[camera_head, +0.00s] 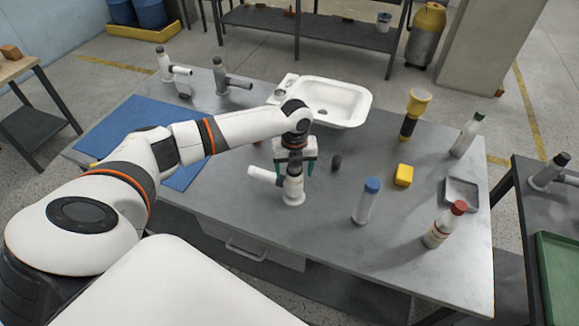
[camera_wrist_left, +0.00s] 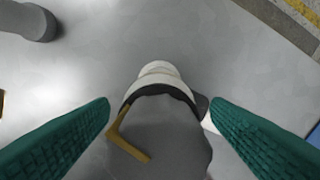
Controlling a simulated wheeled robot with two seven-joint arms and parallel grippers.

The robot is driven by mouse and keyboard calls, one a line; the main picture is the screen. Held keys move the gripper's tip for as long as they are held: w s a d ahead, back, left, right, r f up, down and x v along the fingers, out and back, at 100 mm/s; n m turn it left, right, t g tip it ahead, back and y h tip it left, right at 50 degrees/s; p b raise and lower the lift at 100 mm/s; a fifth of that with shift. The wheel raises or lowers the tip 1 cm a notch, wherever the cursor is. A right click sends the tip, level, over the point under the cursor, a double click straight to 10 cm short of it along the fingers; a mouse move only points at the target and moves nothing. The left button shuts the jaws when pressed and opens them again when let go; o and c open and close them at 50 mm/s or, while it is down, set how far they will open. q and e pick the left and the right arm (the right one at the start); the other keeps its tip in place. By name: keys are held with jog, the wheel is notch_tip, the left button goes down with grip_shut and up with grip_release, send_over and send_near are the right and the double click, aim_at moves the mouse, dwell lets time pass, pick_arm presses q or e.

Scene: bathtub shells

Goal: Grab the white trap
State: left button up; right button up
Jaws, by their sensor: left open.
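A white trap (camera_head: 294,190) stands upright on the grey table, with a white pipe reaching out to the left. My left gripper (camera_head: 296,169) is directly above it, pointing down, with its teal fingers open around the trap's upper part. In the left wrist view the trap (camera_wrist_left: 157,70) sits between the spread fingers of my left gripper (camera_wrist_left: 160,104), with space visible on either side. A grey rounded part hides much of it there. My right gripper is not in view.
A white sink (camera_head: 330,100) stands behind the gripper. Two more traps (camera_head: 165,65) (camera_head: 222,75) stand at the back left by a blue mat (camera_head: 115,127).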

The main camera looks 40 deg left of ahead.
pick_arm(q)
jog(key=c, duration=1.4)
jog(key=shift+c, duration=0.2)
jog(key=shift+r, duration=0.15)
